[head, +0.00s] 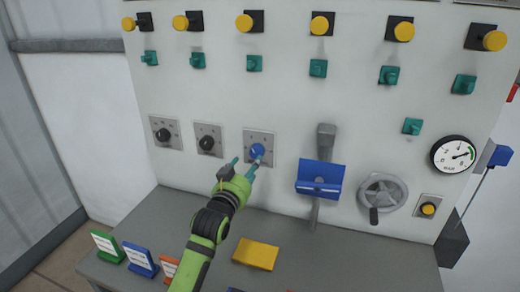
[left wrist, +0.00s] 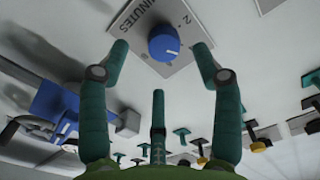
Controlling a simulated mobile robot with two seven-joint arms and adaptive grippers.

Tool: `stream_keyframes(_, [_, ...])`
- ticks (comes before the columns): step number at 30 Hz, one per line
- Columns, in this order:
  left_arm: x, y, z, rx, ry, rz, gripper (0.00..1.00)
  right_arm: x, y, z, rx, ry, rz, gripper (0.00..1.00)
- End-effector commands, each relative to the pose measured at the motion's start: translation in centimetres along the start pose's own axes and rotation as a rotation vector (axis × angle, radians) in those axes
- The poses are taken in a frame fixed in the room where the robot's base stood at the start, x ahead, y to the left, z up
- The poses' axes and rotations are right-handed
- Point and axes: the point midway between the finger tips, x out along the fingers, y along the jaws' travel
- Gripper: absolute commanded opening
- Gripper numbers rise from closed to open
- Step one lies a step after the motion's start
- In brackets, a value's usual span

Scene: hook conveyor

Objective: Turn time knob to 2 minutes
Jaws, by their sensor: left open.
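The time knob (head: 257,151) is a blue round knob on a grey square plate (head: 263,136) on the white panel. In the left wrist view the blue knob (left wrist: 164,43) has a white pointer mark, and its plate (left wrist: 196,46) reads "MINUTES" with a "2" near one corner. My left gripper (head: 246,163) is open just in front of the knob. In the left wrist view its two outer green fingers (left wrist: 162,47) stand on either side of the knob, with a third finger below. Whether any finger touches the knob is unclear. My right gripper is out of view.
Two black knobs (head: 164,135) (head: 207,143) on similar plates sit to the left. A blue-handled lever (head: 318,179), a handwheel (head: 382,194) and a gauge (head: 454,155) are to the right.

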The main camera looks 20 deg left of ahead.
Motion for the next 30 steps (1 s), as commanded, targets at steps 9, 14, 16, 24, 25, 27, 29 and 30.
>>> stream_keyframes(9, [3.5, 0.0, -0.2, -0.001, 0.0, 0.001, 0.65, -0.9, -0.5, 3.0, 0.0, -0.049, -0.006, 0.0])
stream_keyframes(14, [5.4, 0.0, -0.2, 0.0, 0.0, 0.001, 0.65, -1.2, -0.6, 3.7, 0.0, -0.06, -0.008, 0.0])
stream_keyframes(16, [6.0, 0.0, -0.1, 0.0, 0.0, 0.001, 0.65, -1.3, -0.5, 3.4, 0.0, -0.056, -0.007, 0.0])
stream_keyframes(24, [6.9, 0.1, 0.0, 0.0, 0.0, 0.001, 0.65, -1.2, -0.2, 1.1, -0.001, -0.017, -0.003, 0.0])
stream_keyframes(25, [6.9, 0.1, 0.0, 0.0, 0.0, 0.001, 0.65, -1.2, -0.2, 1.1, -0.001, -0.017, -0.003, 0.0])
stream_keyframes(27, [6.9, 0.1, 0.0, 0.0, 0.001, 0.001, 0.65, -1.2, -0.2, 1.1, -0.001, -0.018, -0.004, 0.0])
stream_keyframes(29, [6.9, 0.1, 0.0, 0.0, 0.001, 0.001, 0.65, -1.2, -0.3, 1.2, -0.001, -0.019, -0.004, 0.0])
stream_keyframes(30, [6.9, 0.1, 0.0, 0.0, 0.001, 0.001, 0.65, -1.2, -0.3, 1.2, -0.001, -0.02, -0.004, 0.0])
